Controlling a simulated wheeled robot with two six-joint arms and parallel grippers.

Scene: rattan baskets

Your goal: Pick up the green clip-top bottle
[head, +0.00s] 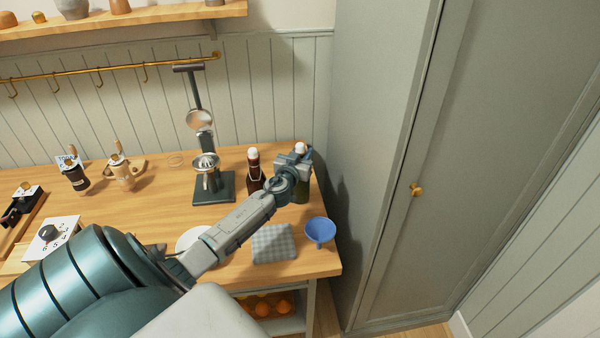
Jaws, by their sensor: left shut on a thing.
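The green clip-top bottle (301,192) stands upright at the right end of the wooden counter. Its white stopper (300,147) shows above my gripper, and its lower body shows below it. My left gripper (300,160) is shut on the bottle's upper part; the fingers and wrist hide much of the bottle. I cannot tell whether its base touches the counter. My right gripper is not in view.
A brown clip-top bottle (255,170) stands just left of the gripper, with a juicer press (213,188) beyond it. A tall cabinet (385,130) closes the right side.

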